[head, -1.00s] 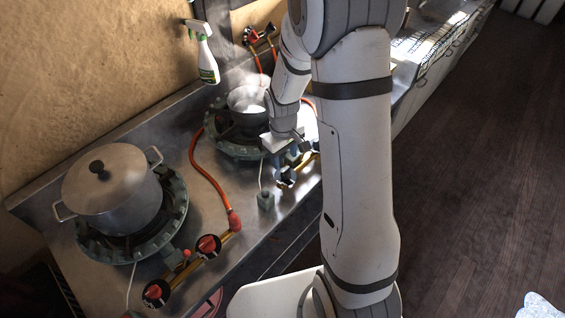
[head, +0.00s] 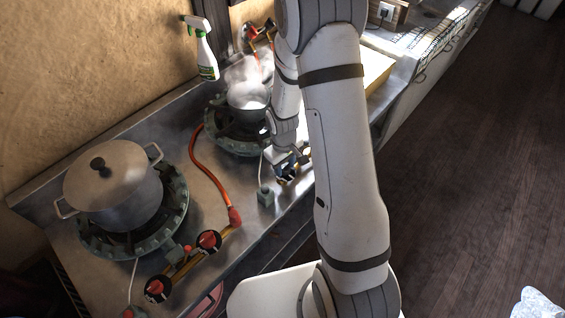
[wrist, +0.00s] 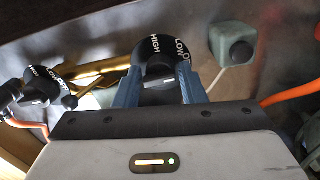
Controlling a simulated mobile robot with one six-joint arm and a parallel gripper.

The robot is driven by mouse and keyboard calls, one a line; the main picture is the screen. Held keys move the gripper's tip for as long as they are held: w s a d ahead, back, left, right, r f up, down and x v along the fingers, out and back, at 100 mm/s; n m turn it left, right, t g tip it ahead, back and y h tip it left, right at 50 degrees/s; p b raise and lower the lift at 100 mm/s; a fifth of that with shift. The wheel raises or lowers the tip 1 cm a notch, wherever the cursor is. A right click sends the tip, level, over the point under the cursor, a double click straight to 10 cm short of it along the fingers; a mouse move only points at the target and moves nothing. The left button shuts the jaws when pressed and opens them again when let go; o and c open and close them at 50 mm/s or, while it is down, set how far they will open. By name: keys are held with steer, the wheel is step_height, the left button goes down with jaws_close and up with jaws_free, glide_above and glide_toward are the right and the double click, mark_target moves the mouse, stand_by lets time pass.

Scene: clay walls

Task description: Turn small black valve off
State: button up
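In the wrist view a black round valve knob (wrist: 162,52) marked HIGH, LOW and OFF lies between the two blue fingers of my gripper (wrist: 160,88). One finger is on each side of its raised handle. I cannot tell whether they press on it. A second black knob (wrist: 38,88) with similar marks is on the left, apart from my gripper; it looks smaller, perhaps only farther off. In the head view my gripper (head: 284,165) is low at the counter's front edge by the rear burner (head: 232,132), and mostly covers the knob there.
A lidded pot (head: 112,190) stands on the near burner, with two red-and-black knobs (head: 208,241) in front. A steaming pot (head: 247,97) is on the rear burner. A red hose (head: 205,165) crosses the counter. A small green box (head: 265,196) sits near my gripper. A spray bottle (head: 207,58) is behind.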

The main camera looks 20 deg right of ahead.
mark_target(284, 166)
steer(key=c, duration=0.6)
steer(key=shift+o, duration=0.2)
steer(key=shift+f+m+b, duration=0.15)
steer(key=shift+m+b, duration=0.25)
steer(key=shift+b, duration=0.3)
steer(key=o, duration=0.9)
steer(key=shift+r, duration=0.2)
steer(key=shift+a+r+b, duration=0.15)
steer(key=shift+r+b, duration=0.25)
steer(key=shift+r, duration=3.5)
